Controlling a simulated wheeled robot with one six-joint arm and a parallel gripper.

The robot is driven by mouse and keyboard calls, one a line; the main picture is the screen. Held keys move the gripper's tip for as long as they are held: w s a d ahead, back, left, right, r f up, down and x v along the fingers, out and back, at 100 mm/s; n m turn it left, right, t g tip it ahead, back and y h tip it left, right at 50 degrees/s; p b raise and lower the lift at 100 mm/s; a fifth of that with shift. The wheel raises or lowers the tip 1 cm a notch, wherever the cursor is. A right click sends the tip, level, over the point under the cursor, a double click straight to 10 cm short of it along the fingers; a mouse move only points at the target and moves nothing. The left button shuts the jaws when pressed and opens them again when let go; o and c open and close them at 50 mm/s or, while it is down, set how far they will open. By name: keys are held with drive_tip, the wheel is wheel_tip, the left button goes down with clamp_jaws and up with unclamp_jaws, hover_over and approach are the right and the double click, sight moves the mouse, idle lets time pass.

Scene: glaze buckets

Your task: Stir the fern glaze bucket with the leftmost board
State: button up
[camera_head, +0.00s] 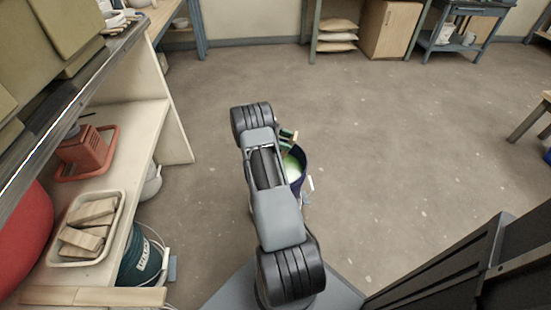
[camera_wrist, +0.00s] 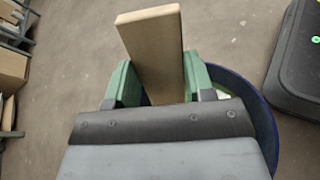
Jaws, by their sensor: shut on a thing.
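My gripper (camera_wrist: 152,82) has green fingers shut on a flat wooden board (camera_wrist: 152,38). The board's pale upper end sticks out beyond the fingers in the wrist view. A dark blue bucket (camera_head: 300,178) with pale green glaze (camera_head: 291,164) stands on the floor, partly behind my arm in the head view. Its blue rim (camera_wrist: 262,112) also shows beneath and right of my gripper in the wrist view. My gripper is over the bucket. The board's lower end is hidden, so I cannot tell whether it touches the glaze. The bucket's label is not readable.
A shelf unit at left holds a tray of wooden blocks (camera_head: 60,260) and a red tray (camera_head: 62,172). A dark green labelled bucket (camera_head: 138,262) and a white pot (camera_head: 151,184) stand beside it. Boards (camera_head: 95,297) lie at lower left.

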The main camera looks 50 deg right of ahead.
drive_tip(key=s+a+r+p, duration=0.1)
drive_tip(key=s+r+p, duration=0.4)
drive_tip(key=r+p, duration=0.4)
drive_tip(key=s+a+r+p, duration=0.2)
drive_tip(key=s+r+p, duration=0.4)
drive_tip(key=r+p, duration=0.4)
drive_tip(key=shift+s+r, duration=0.15)
drive_tip(key=shift+r, duration=0.15)
idle(0.6)
drive_tip(key=shift+a, duration=0.1)
drive_tip(key=shift+r, duration=0.1)
idle(0.7)
wheel_tip(320, 180, up, 5)
drive_tip(key=p, duration=0.4)
idle(0.7)
